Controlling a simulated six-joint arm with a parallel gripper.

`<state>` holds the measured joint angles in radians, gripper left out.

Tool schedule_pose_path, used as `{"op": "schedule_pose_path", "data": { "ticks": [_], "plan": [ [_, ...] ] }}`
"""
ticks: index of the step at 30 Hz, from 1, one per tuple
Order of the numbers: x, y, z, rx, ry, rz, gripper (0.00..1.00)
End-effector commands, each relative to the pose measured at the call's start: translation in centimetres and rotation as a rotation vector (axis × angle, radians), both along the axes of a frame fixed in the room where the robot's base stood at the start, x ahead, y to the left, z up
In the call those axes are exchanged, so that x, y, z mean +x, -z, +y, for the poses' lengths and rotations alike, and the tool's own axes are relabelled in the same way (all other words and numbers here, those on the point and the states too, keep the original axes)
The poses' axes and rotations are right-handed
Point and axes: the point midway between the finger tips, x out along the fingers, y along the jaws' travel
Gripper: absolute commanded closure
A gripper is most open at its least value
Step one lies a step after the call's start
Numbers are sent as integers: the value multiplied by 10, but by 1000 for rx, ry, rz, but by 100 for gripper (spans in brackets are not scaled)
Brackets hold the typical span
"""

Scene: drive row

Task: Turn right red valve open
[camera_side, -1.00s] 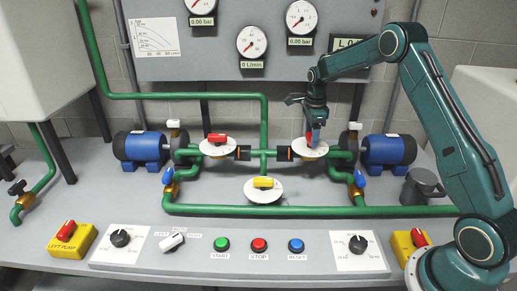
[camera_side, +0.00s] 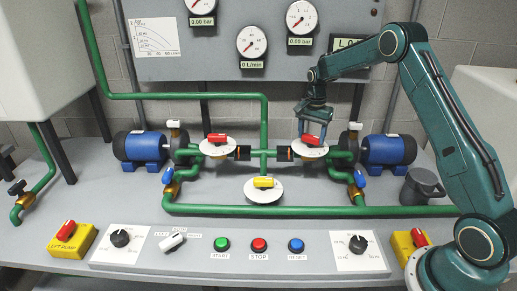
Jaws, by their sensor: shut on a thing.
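The right red valve handle (camera_side: 311,140) sits on a white round disc (camera_side: 313,153) on the green pipework, right of centre. It points left-right with a slight tilt. My gripper (camera_side: 312,134) comes down from above, with one blue finger at each end of the red handle, and is shut on it. The left red valve handle (camera_side: 217,138) sits on its own white disc and lies left-right. A yellow valve handle (camera_side: 264,182) lies on the white disc below the middle.
Blue motors (camera_side: 389,149) and (camera_side: 140,145) stand at either side of the pipes. Blue-handled taps (camera_side: 360,178) stand near the lower pipe. A dark grey jug-like object (camera_side: 422,186) stands beside my arm. Buttons (camera_side: 259,245) and dials line the front panel.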

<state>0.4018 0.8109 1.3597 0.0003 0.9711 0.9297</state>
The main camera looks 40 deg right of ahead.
Motion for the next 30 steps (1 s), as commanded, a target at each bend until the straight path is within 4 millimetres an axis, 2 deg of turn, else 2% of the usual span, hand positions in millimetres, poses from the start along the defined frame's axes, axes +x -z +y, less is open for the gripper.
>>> {"op": "schedule_pose_path", "data": {
  "ticks": [15,22,30],
  "plan": [
    [0,-1,1,1,-440,-2,63],
    [0,-1,1,0,-537,-1,63],
    [0,-1,1,0,-568,-1,63]
  ]
}}
